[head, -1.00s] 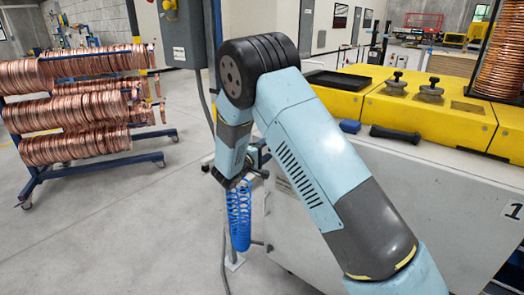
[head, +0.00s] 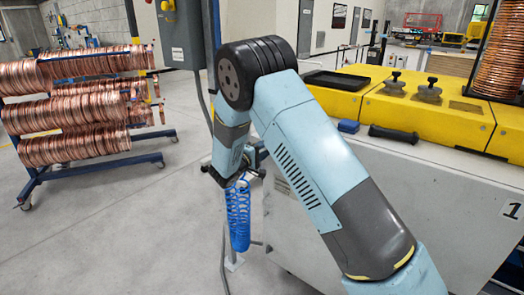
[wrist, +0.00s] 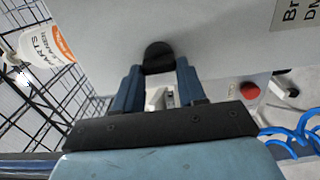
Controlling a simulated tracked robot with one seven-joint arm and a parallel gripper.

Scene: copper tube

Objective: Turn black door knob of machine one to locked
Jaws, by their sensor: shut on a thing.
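The black door knob (wrist: 158,56) shows in the wrist view on the pale grey panel of machine one (wrist: 215,35). My gripper (wrist: 158,70) is shut on the knob, with one blue finger at each side of it. The lower part of the knob is hidden between the fingers. In the head view, machine one (head: 440,215) is the grey and yellow body on the right, marked with a "1". The knob cannot be seen there. My arm hangs down at the machine's left side, and my fingertips are hidden.
A blue coiled hose (head: 238,215) hangs just below my wrist; it is also beside my gripper in the wrist view (wrist: 290,135). A red button (wrist: 250,90) is close by on the right. A wire rack with a white bottle (wrist: 40,50) is on the left.

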